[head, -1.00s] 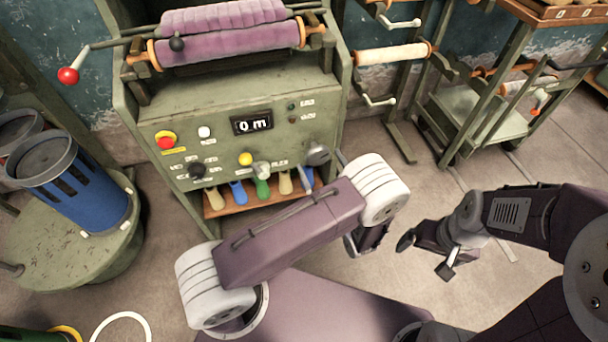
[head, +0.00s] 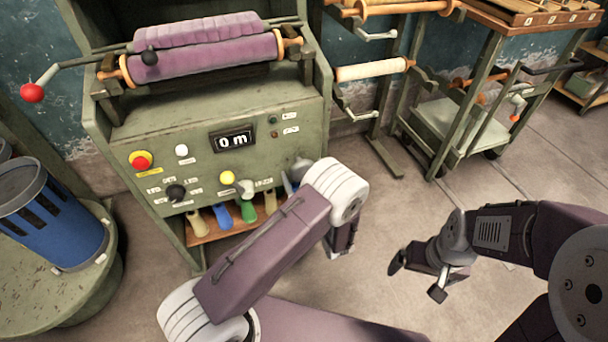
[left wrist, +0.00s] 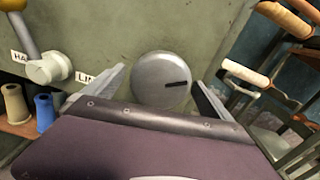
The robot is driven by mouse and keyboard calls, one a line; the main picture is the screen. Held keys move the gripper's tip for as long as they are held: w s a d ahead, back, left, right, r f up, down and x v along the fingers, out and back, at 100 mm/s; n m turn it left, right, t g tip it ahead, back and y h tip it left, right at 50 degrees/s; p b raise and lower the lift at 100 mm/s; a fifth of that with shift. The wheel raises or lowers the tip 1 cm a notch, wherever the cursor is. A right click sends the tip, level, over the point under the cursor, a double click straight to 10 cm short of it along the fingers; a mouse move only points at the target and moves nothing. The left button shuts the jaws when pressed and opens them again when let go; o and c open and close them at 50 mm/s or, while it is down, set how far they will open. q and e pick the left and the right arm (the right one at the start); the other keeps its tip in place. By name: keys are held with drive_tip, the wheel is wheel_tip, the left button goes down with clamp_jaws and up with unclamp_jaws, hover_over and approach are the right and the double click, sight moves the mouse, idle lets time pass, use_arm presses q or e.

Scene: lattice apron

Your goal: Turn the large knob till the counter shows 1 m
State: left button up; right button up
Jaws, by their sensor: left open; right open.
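The counter (head: 234,139) on the green machine's panel reads 0 m. The large grey knob (head: 299,169) is at the panel's right end, partly hidden by my left arm in the head view. In the left wrist view the large knob (left wrist: 161,80) is a round grey disc with a dark mark pointing right. My left gripper (left wrist: 160,85) is open, with one finger on each side of the knob in that picture; I cannot tell whether they touch it. My right gripper (head: 418,276) is open and empty above the floor, away from the machine.
A shelf with coloured spools (head: 222,217) is below. A blue bin (head: 52,215) stands at left.

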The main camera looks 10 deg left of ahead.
use_arm(q)
drive_tip(key=c, duration=1.4)
drive_tip(key=shift+r+m+p, duration=0.15)
drive_tip(key=shift+m+p, duration=0.9)
drive_tip(key=shift+m, duration=0.15)
drive_tip(key=m+p, duration=0.2)
drive_tip(key=m, duration=0.2)
drive_tip(key=shift+s+a+m+p, duration=0.1)
drive_tip(key=shift+m+p, duration=0.2)
drive_tip(key=shift+p, duration=0.05)
drive_tip(key=m+p, duration=0.2)
drive_tip(key=m, duration=0.2)
drive_tip(key=shift+m+p, duration=0.45)
drive_tip(key=shift+m, duration=1.35)
drive_tip(key=shift+a, duration=0.1)
drive_tip(key=o, duration=1.4)
